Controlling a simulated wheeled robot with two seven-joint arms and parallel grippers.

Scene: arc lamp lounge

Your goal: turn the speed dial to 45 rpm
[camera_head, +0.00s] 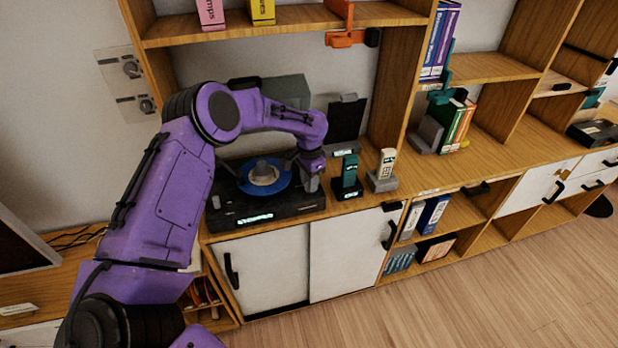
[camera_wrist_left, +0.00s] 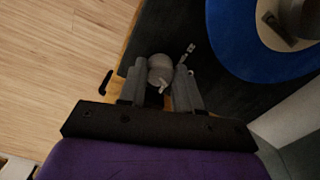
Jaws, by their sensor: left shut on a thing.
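The record player (camera_head: 268,212) is a black box on the wooden cabinet, with a blue record (camera_head: 284,184) on top. In the left wrist view the blue record (camera_wrist_left: 236,45) is at the upper right. The speed dial (camera_wrist_left: 160,68) is a small grey knob with a light pointer mark, on the black deck beside the record. My left gripper (camera_wrist_left: 161,80) is shut on the dial, one finger on each side of it. In the head view my left gripper (camera_head: 310,178) is at the deck's right end, and the dial is hidden there. My right gripper is not in view.
A dark cordless phone (camera_head: 349,172) and a pale phone (camera_head: 384,165) stand on chargers just right of the record player. A shelf (camera_head: 285,22) with books hangs above. The wooden floor (camera_head: 480,285) in front is clear.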

